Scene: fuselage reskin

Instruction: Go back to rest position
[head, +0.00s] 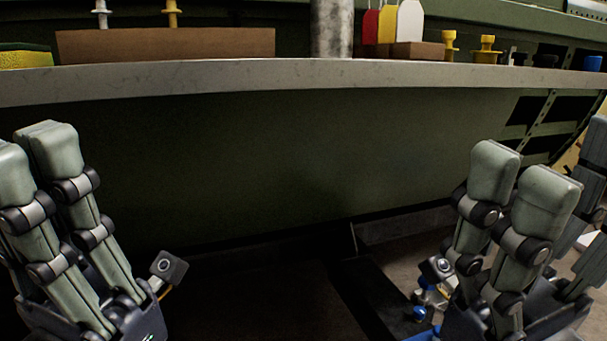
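My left gripper (32,152) is at the lower left of the head view. Its visible fingers stand straight and point up, with nothing between them. My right gripper (519,180) is at the lower right. Its fingers are also extended upward and hold nothing. Both grippers look open, and both appear below the workbench edge in the picture, well apart from each other. The left picture edge cuts off part of the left gripper.
A workbench (200,80) crosses the top. On it are a brown block (165,44), a yellow-green sponge (25,57), a grey post (332,28), coloured tags (388,24) and yellow knobs (487,50). Dark shelving stands at right. The space between my grippers is clear.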

